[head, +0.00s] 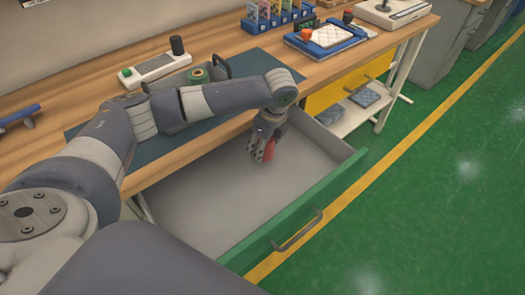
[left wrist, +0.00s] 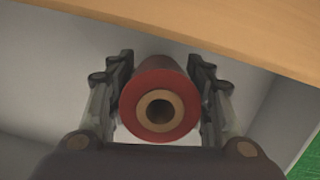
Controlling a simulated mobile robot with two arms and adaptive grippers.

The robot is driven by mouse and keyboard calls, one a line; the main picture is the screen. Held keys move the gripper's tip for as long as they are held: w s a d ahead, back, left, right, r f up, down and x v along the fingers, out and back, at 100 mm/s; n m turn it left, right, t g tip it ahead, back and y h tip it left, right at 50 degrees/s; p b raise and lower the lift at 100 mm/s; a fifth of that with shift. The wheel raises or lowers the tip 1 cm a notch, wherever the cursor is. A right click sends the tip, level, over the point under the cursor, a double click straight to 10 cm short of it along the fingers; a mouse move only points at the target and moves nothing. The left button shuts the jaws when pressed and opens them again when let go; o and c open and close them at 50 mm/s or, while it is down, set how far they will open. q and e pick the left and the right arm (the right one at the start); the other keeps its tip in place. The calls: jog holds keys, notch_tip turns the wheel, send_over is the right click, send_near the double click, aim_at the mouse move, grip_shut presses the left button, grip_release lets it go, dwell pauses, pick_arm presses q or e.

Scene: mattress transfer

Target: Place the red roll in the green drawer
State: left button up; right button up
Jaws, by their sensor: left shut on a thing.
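The red roll (left wrist: 160,101) is held end-on between the fingers of my left gripper (left wrist: 160,105) in the left wrist view. Its tan core with a dark hole faces the camera. In the head view my left gripper (head: 263,150) points down inside the open green drawer (head: 275,230), and part of the red roll (head: 269,150) shows at its fingers. The drawer has a grey inside, a green front and a metal handle. I cannot tell whether the roll touches the drawer floor. My right gripper is not in view.
The wooden workbench (head: 95,85) runs above and behind the drawer, with its front edge close to my left gripper. The drawer floor (head: 205,205) is otherwise clear.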

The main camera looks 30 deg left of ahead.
pick_arm(q)
jog(key=shift+w+a+f, duration=0.1)
jog(key=shift+w+a, duration=0.2)
jog(key=shift+d+x, duration=0.15)
jog(key=shift+x, duration=0.65)
jog(key=shift+d+x, duration=0.2)
jog(key=shift+x, duration=0.6)
jog(key=shift+s+d+f, duration=0.1)
jog(key=shift+s+f, duration=0.05)
jog(key=shift+f, duration=0.05)
jog(key=o, duration=1.2)
jog(key=shift+o, duration=0.2)
jog(key=v, duration=1.2)
jog(key=shift+r, duration=0.15)
